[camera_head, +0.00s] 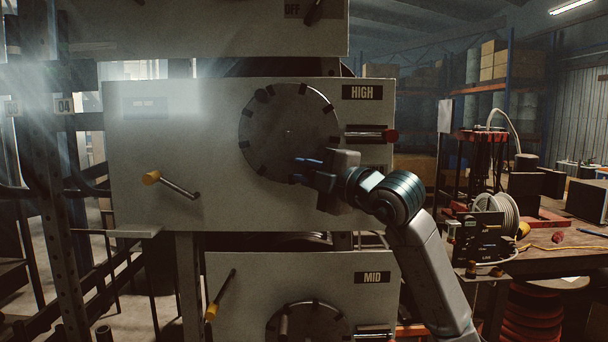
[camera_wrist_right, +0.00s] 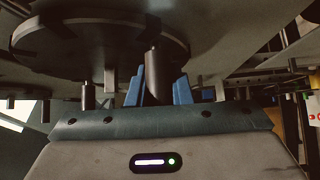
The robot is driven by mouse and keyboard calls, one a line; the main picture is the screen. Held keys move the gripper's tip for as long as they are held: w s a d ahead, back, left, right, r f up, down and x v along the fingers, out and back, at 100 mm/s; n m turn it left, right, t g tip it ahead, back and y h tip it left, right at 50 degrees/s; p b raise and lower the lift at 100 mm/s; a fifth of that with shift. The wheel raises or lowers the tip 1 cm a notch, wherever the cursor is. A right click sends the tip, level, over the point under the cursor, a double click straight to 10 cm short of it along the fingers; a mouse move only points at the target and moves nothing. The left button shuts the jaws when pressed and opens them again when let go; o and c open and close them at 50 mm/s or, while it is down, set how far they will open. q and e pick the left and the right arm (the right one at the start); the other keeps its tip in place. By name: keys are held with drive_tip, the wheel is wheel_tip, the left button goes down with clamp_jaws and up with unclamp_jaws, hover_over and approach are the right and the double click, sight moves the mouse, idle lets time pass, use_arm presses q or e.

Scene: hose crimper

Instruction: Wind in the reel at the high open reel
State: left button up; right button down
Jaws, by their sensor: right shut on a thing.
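The high reel's round dark disc (camera_head: 285,122) sits on a pale panel (camera_head: 215,190) under a HIGH label (camera_head: 362,92). Several short pegs stand around the disc's rim, and the disc also shows in the right wrist view (camera_wrist_right: 75,45). My right gripper (camera_head: 303,170) is at the disc's lower right edge. In the right wrist view its blue fingers are shut on a grey upright peg (camera_wrist_right: 153,68) at the disc's edge. The arm and gripper hide part of the panel there. My left gripper is out of view.
A red-knobbed lever (camera_head: 388,135) sticks out just above my right gripper. The MID panel (camera_head: 240,290) is below. A cluttered workbench (camera_head: 550,258) stands at the right, and a steel rack is at the left.

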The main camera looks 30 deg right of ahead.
drive_tip(key=shift+d+r, duration=0.1)
drive_tip(key=shift+r, duration=0.2)
drive_tip(key=shift+s+d+r+n, duration=0.15)
drive_tip(key=shift+s+d+n, duration=0.1)
drive_tip(key=shift+d+n, duration=0.05)
drive_tip(key=c, duration=1.3)
unclamp_jaws()
drive_tip(key=shift+s+f+b, duration=0.1)
drive_tip(key=shift+f+b, duration=0.1)
drive_tip(key=shift+b, duration=0.1)
